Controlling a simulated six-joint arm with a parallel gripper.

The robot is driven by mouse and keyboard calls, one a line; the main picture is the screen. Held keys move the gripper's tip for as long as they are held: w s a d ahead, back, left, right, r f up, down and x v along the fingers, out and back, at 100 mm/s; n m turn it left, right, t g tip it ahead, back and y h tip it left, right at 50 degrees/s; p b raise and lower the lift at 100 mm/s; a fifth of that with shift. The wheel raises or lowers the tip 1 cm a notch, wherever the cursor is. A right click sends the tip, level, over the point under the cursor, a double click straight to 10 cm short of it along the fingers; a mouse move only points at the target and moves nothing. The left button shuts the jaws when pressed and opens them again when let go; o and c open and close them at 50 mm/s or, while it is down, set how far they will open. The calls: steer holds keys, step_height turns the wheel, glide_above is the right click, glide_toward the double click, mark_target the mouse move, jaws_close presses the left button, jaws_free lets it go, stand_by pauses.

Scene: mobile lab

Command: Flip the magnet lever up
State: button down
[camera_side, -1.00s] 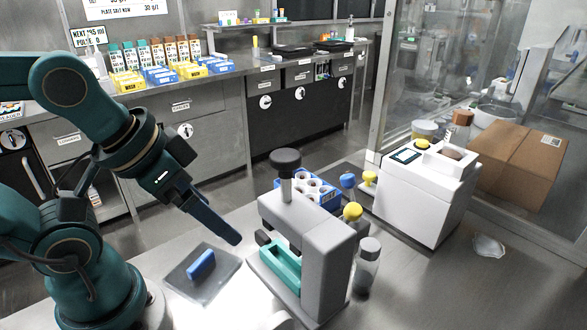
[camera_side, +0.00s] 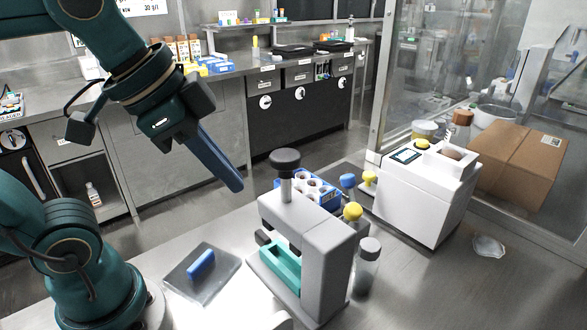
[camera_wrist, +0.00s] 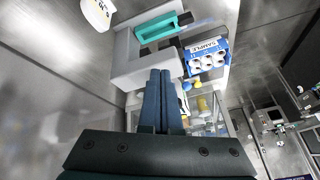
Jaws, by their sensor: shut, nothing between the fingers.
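A grey press-like device (camera_side: 325,245) stands on the bench with a black knob (camera_side: 286,160) on top and a teal tray (camera_side: 281,266) inside. A small dark lever-like part (camera_side: 263,238) sticks out at its left side. A blue bar (camera_side: 201,264) lies on a flat grey plate (camera_side: 184,287) left of it. I cannot tell for sure which part is the magnet lever. My gripper (camera_side: 238,186) is shut and empty, raised left of the knob, apart from everything. The wrist view shows its closed fingers (camera_wrist: 160,73) with the device (camera_wrist: 131,62) and teal tray (camera_wrist: 156,30) beyond.
A blue tube rack (camera_side: 323,192) is behind the device. Yellow-capped and grey-capped vials (camera_side: 366,272) stand at its right. A white instrument (camera_side: 425,195) and cardboard box (camera_side: 520,170) are farther right. The bench front right is mostly clear.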

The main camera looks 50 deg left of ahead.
steer(key=w+d+r+m+g+h, duration=0.1)
steer(key=w+d+r+m, duration=0.15)
steer(key=w+m, duration=0.2)
steer(key=w+d+r+m+g+h, duration=0.1)
steer(key=w+d+r+m, duration=0.1)
steer(key=w+r+m, duration=0.3)
steer(key=w+d+f+m+g+h, duration=0.1)
steer(key=w+d+f+g, duration=0.1)
steer(key=w+f, duration=0.7)
steer(key=shift+d+f, duration=0.65)
steer(key=shift+d, duration=0.1)
steer(key=shift+m, duration=0.25)
steer(key=x, duration=1)
steer(key=shift+s+a+r, duration=0.15)
steer(key=shift+a+r, duration=0.05)
steer(key=shift+a, duration=0.45)
steer(key=shift+s+a+r, duration=0.15)
steer(key=shift+a+r, duration=0.05)
steer(key=shift+a, duration=0.4)
steer(key=shift+s+a+r, duration=0.15)
steer(key=shift+a+r, duration=0.05)
steer(key=shift+a, duration=0.45)
